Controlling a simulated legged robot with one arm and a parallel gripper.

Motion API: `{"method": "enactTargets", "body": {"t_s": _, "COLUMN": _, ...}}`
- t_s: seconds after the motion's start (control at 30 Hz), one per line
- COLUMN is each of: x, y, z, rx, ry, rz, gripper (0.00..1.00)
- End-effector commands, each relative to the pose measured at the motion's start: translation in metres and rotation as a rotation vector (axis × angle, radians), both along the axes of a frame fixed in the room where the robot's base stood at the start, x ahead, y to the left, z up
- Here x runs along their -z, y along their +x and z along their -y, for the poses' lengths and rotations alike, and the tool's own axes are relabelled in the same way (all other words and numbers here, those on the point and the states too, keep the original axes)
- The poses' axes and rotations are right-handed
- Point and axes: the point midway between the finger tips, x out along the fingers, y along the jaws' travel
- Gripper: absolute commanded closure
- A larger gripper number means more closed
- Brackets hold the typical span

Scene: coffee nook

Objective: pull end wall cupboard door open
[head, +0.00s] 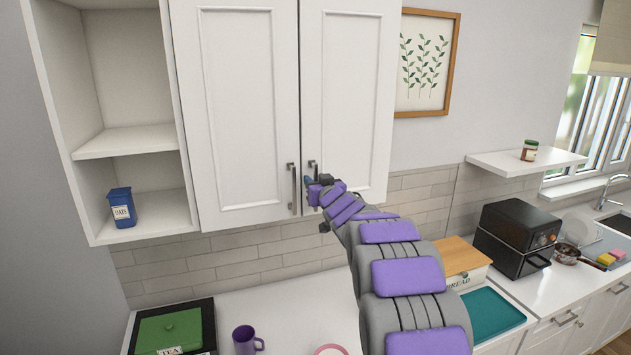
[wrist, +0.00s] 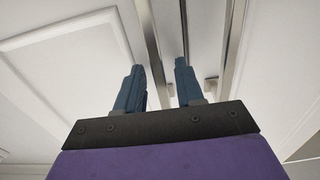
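The white wall cupboard has a left door (head: 236,100) and a right door (head: 350,100), both shut. The left door's upright metal bar handle (head: 292,188) shows fully beside the seam. The right door's handle (head: 312,168) is partly hidden by my gripper (head: 309,184). In the wrist view my gripper (wrist: 158,68) is open, its two blue fingers apart, pointing at the doors. The left handle bar (wrist: 148,35) lines up with the gap between the fingers; I cannot tell how far it sits between them. The right handle bar (wrist: 233,50) is right of both fingers.
Open shelves (head: 125,140) with a blue oats tin (head: 121,207) adjoin the cupboard's left side. Below, the counter (head: 285,310) holds a purple mug (head: 246,341), a green tea box (head: 170,331), a bread box (head: 465,258) and a black oven (head: 515,240). A framed picture (head: 425,65) hangs at right.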

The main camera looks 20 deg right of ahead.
Motion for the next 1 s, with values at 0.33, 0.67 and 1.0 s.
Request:
{"method": "enactTargets", "body": {"t_s": 0.33, "x": 0.0009, "y": 0.0030, "z": -0.0001, "rx": 0.000, "ry": 0.001, "rz": -0.001, "gripper": 0.63}}
{"method": "enactTargets", "body": {"t_s": 0.67, "x": 0.0009, "y": 0.0031, "z": 0.0001, "rx": 0.000, "ry": 0.001, "rz": -0.001, "gripper": 0.92}}
{"method": "enactTargets", "body": {"t_s": 1.0, "x": 0.0010, "y": 0.0030, "z": 0.0002, "rx": 0.000, "ry": 0.001, "rz": -0.001, "gripper": 1.00}}
